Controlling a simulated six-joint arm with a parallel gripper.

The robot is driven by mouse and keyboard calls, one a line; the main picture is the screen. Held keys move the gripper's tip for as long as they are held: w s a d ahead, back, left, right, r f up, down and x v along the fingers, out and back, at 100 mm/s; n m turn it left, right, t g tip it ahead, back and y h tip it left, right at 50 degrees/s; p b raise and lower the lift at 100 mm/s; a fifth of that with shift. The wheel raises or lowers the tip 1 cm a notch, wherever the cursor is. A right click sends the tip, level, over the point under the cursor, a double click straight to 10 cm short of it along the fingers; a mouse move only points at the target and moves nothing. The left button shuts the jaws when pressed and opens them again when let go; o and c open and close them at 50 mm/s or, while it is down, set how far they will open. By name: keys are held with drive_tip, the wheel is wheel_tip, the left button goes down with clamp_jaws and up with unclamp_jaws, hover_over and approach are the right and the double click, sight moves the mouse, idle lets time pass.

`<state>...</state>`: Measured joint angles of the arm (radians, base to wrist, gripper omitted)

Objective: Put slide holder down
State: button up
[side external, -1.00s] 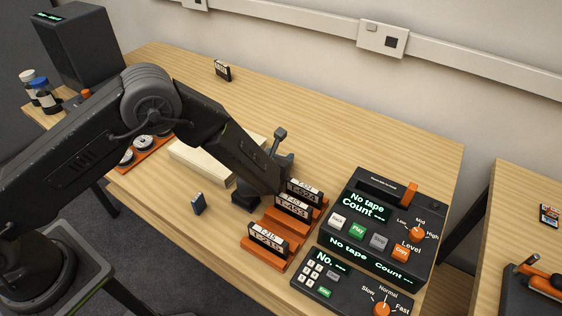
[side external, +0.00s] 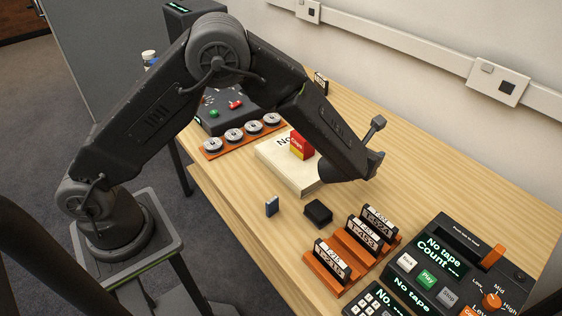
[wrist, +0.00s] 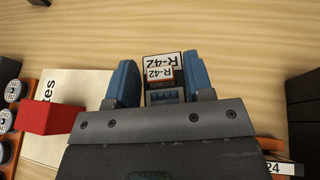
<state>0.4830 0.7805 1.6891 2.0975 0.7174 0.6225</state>
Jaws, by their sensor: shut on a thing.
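In the side view, my wrist hangs over the table between the cream box and the wall. The fingers and the held holder are hidden behind the wrist there.
A cream box (side external: 276,172) bears a red box (side external: 301,147). Orange racks (side external: 357,252) hold labelled tapes beside a black console (side external: 455,262).

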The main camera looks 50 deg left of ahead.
wheel_tip(320, 180, up, 7)
drive_tip(key=shift+f, duration=0.15)
drive_tip(key=s+a+n+g+y, duration=0.2)
drive_tip(key=s+a+n+y, duration=0.25)
drive_tip(key=a, duration=0.65)
drive_tip(key=s+a+n+g+y, duration=0.25)
drive_tip(key=s+a, duration=0.25)
drive_tip(key=a, duration=0.6)
drive_tip(key=s+a+n+g+y, duration=0.2)
drive_tip(key=s+a+n+g, duration=0.3)
drive_tip(key=s, duration=0.5)
drive_tip(key=s+a+n+g+y, duration=0.2)
drive_tip(key=s+a+n+g, duration=0.2)
drive_tip(key=s+a, duration=0.5)
hover_over(240, 167)
wheel_tip(240, 167, down, 12)
drive_tip(key=shift+s+f, duration=0.15)
drive_tip(key=shift+f, duration=2.1)
drive_tip(key=shift+f, duration=0.1)
